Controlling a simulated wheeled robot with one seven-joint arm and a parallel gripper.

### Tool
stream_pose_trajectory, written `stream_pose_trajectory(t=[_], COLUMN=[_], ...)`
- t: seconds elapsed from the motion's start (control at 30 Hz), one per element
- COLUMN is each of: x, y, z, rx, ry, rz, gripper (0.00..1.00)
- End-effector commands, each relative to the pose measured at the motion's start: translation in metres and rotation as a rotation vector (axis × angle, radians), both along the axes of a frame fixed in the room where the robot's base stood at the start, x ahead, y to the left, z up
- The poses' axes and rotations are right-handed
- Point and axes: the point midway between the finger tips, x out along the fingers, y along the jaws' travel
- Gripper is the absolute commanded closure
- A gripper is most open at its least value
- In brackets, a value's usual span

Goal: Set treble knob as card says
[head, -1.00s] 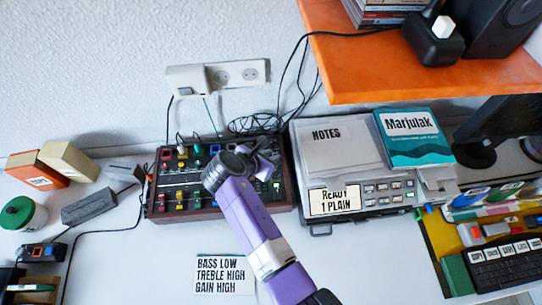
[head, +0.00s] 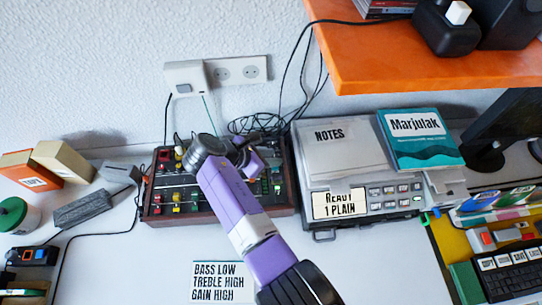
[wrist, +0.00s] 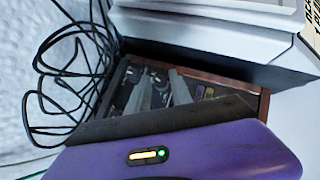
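The mixer (head: 283,205), a dark panel in a wooden frame with coloured knobs and sliders, lies on the desk at the wall in the head view. The card (head: 222,282) in front of it reads BASS LOW, TREBLE HIGH, GAIN HIGH. My gripper (head: 245,155) is over the mixer's upper middle, and my purple arm covers much of the panel. In the wrist view the grey fingers (wrist: 160,92) point down at the panel (wrist: 222,84). I cannot tell which knob is the treble knob, nor whether the fingers touch one.
Right of the mixer stands a grey device (head: 376,203) with a notes folder (head: 340,150) and a teal book (head: 420,140) on it. An orange shelf (head: 430,70) overhangs at upper right. Loose black cables (head: 262,122) lie behind the mixer.

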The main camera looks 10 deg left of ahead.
Motion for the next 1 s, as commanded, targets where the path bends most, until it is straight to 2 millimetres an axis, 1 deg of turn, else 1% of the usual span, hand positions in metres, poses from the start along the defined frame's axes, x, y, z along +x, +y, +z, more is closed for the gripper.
stream_pose_trajectory(t=[0.17,0.27,0.47,0.63,0.7,1.0], x=[-0.001,-0.002,-0.004,-0.004,-0.011,-0.048], y=[-0.002,-0.002,-0.004,-0.006,0.0,0.012], z=[0.0,0.001,0.002,0.002,0.01,0.047], rx=[-0.001,0.001,0.002,0.0,-0.001,-0.001], ry=[0.004,0.005,0.005,0.001,-0.003,-0.001], rz=[0.015,0.058,0.222,0.397,0.406,0.402], gripper=[0.72,0.72,0.72,0.72,0.72,0.72])
